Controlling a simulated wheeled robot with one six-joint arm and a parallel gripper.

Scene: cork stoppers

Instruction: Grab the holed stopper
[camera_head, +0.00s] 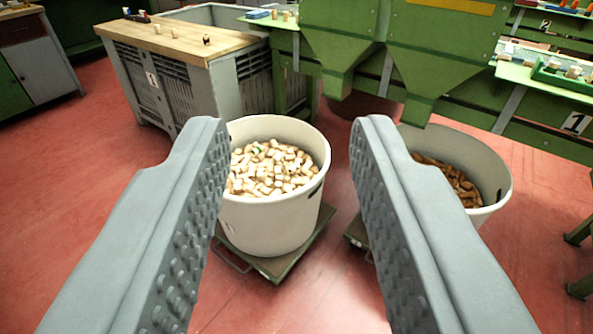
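My gripper (288,130) is open and empty, its two grey studded fingers wide apart in the foreground. Several small cork stoppers stand on a wooden top at the upper left, far beyond the fingers. One stopper (206,39) there shows a dark patch; I cannot tell whether it is a hole. Two plain pale stoppers, one on the left (157,29) and one in the middle (174,33), stand near it. A white tub (270,225) full of pale stoppers (268,170) stands beyond and between the fingers, apart from them. No hole is clear in any stopper at this distance.
A second tub (495,170) holding brown stoppers stands at the right. Green machinery (430,50) fills the back. Red floor (60,170) is open at the left.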

